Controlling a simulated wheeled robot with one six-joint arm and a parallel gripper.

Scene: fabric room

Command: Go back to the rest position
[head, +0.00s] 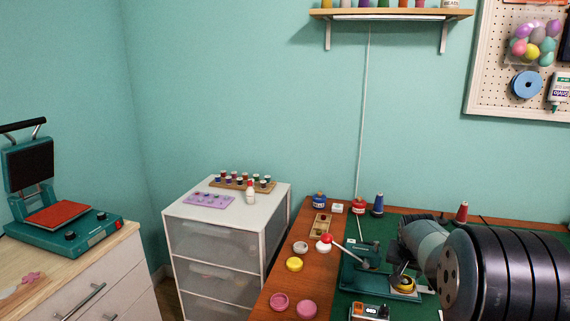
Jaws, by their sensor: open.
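My arm (505,275) fills the lower right of the head view, over the green mat (395,228) on the wooden worktable. Its large dark rounded links are close to the camera, with a grey-teal section reaching left. A teal hand press (362,272) with a red-knobbed lever stands on the mat just left of the arm. A yellow round piece (403,284) sits at its right end.
Round tins, yellow (294,264) and pink (306,309), line the table's left edge. Thread spools (377,205) stand at the back. A white drawer unit (225,225) bears small bottles. A heat press (62,225) stands far left. A shelf and pegboard (500,80) hang above.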

